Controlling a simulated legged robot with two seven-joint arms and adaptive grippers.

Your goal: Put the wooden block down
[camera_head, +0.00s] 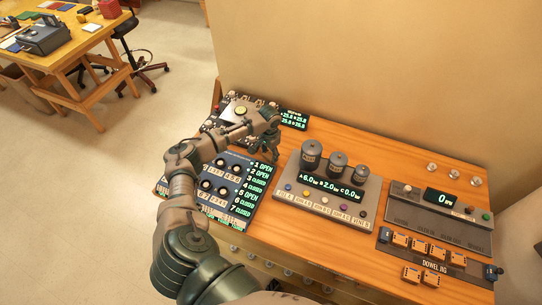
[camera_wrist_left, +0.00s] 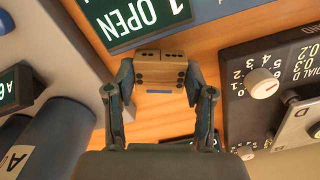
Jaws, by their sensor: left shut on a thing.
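My left gripper (camera_head: 272,154) is over the wooden bench between the switch panel and the cylinder console. In the left wrist view its two fingers (camera_wrist_left: 160,86) are closed on the sides of the wooden block (camera_wrist_left: 160,69). In the head view the block is hidden or too small to make out. My right gripper is not in view.
The switch panel (camera_head: 215,193) with its OPEN/CLOSED display lies left of the gripper. The console (camera_head: 325,200) with grey cylinders stands right. A dial unit (camera_wrist_left: 255,90) is close in the wrist view. The dowel jig (camera_head: 437,258) with several orange blocks is far right.

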